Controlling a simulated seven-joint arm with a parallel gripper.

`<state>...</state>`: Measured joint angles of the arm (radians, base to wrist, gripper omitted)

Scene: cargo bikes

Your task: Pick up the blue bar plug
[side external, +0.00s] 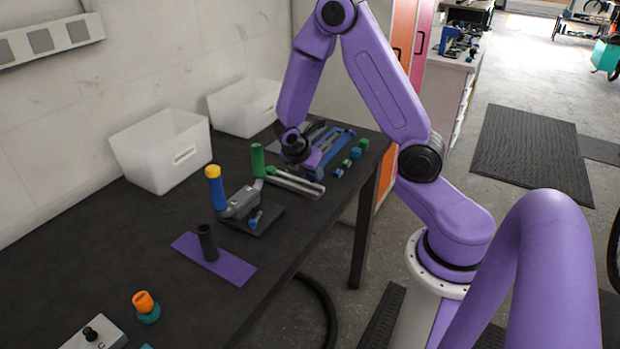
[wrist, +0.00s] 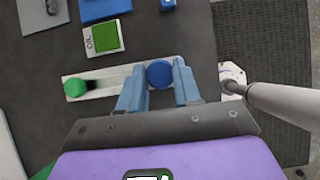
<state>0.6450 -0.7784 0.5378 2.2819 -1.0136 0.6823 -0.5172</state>
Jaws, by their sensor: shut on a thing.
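The blue bar plug (wrist: 160,73) shows in the wrist view as a round blue disc at the right end of a pale grey bar or strip (wrist: 105,84). My gripper (wrist: 158,78) has its two light blue fingers on either side of the plug and is shut on it. I cannot tell whether the plug is clear of the strip. A green round plug (wrist: 75,88) sits at the strip's left end. In the side external view my gripper (side external: 308,162) is low over the far end of the dark table, and the plug cannot be made out there.
A green-topped block with a label (wrist: 105,37) and a blue tray (wrist: 104,9) lie near the strip. The table's edge is close on the right, with a floor mat (wrist: 265,45) beyond. White bins (side external: 160,150) stand along the wall. A green upright grip (side external: 257,160) stands near my gripper.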

